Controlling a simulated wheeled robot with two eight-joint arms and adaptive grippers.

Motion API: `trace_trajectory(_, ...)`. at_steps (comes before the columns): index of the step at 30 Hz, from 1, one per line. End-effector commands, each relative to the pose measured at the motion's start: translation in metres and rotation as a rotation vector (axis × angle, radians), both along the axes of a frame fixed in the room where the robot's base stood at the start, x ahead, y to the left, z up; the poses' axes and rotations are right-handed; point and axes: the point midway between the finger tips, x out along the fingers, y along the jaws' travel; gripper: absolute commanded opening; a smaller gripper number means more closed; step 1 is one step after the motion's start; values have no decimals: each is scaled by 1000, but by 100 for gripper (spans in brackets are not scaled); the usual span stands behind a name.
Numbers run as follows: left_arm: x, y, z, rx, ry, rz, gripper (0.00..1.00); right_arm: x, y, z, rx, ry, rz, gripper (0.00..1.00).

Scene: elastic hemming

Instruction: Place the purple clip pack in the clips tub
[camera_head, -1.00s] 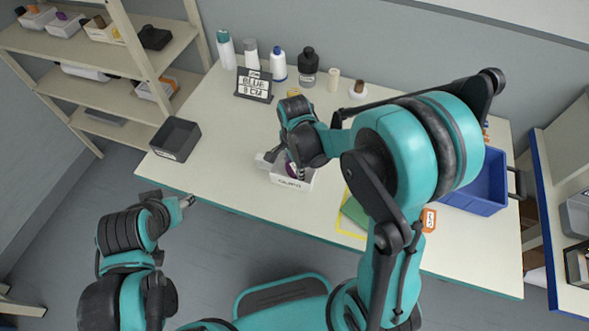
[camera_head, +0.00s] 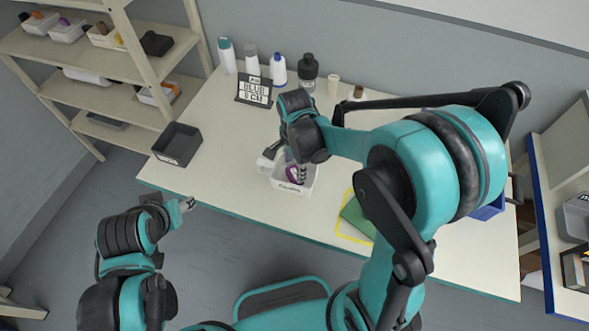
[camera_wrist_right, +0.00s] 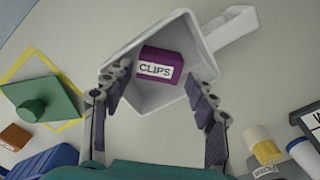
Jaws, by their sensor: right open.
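The purple clip pack (camera_wrist_right: 161,67) lies inside the white clips tub (camera_wrist_right: 194,27), with its "CLIPS" label facing the camera in the right wrist view. The pack also shows as a purple patch in the tub (camera_head: 309,184) in the head view, partly hidden by a finger. My right gripper (camera_wrist_right: 162,103) is open, with its fingers spread on either side of the pack and apart from it. In the head view my right gripper (camera_head: 297,172) is over the tub's opening. My left gripper (camera_head: 188,204) is off the table's front left edge; its finger opening is too small to judge.
A dark grey bin (camera_head: 177,144) stands at the table's left. Several bottles (camera_head: 278,70) and a sign reading "BLUE 8 CM" (camera_head: 254,90) stand at the back. A green piece (camera_head: 357,217) lies right of the tub. A shelf (camera_head: 115,60) stands at left.

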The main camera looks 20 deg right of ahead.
Motion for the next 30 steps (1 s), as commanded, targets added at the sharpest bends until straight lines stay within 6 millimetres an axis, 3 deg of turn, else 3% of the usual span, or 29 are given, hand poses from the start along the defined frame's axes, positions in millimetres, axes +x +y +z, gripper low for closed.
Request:
trace_trajectory(1, 0, 0, 8, 0, 0, 0, 47, 0, 0, 16, 0, 0, 0, 58)
trace_trajectory(6, 0, 0, 19, 0, 0, 0, 47, 0, 0, 52, 0, 0, 0, 58)
trace_trajectory(17, 0, 0, 25, 0, 0, 0, 47, -8, -4, 89, 3, -36, 78, 58)
trace_trajectory(24, 0, 0, 25, 0, 0, 0, 47, -48, -23, 125, -55, -253, 548, 58)
trace_trajectory(30, 0, 0, 25, 0, 0, 0, 47, -82, -38, 140, -221, -430, 983, 58)
